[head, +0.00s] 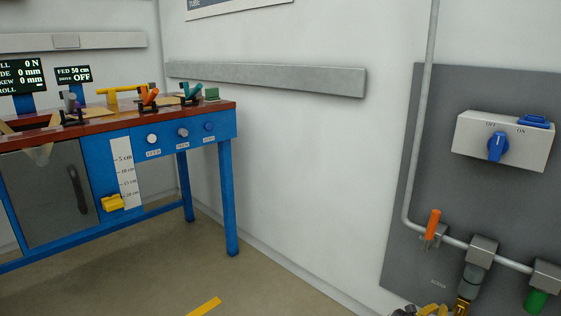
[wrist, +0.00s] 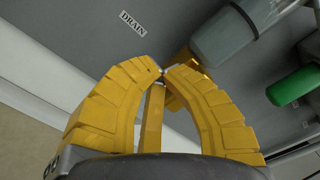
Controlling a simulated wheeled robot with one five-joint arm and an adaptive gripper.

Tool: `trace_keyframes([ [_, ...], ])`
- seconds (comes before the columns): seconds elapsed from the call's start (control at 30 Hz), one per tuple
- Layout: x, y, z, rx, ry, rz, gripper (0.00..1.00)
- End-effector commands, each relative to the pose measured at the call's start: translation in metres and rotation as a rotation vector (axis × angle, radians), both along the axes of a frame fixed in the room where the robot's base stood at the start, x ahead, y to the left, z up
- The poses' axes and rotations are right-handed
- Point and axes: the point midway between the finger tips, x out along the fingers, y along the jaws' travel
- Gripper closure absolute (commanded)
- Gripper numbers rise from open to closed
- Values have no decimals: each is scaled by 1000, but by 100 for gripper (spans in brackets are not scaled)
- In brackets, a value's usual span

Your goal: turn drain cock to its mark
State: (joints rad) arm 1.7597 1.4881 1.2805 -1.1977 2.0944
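The drain cock (head: 463,304) is a small yellow fitting under a grey bowl on the grey wall panel, at the bottom right of the head view. In the wrist view its yellow body (wrist: 178,98) shows partly behind the right finger. A yellow bar (wrist: 152,118), apparently its lever, shows in the gap between the fingers. My gripper (wrist: 163,72) has two curved yellow fingers, with the tips almost meeting beside the cock. I see nothing clearly pinched between the tips. In the head view my gripper (head: 430,310) is cut by the lower edge. The cock's mark is not visible.
A DRAIN label (wrist: 132,24) is on the panel. The grey bowl (wrist: 230,38) and a green part (wrist: 292,87) are close on the right. An orange handle (head: 433,222) and a blue switch (head: 498,148) are higher up. A blue workbench (head: 224,124) stands left.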

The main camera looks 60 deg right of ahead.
Motion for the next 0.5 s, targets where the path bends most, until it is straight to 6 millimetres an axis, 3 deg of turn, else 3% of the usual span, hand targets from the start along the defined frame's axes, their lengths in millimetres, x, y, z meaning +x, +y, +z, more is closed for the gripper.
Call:
trace_keyframes([
  [0.5, -3, -19, 0, 0, 0, 0, 100],
])
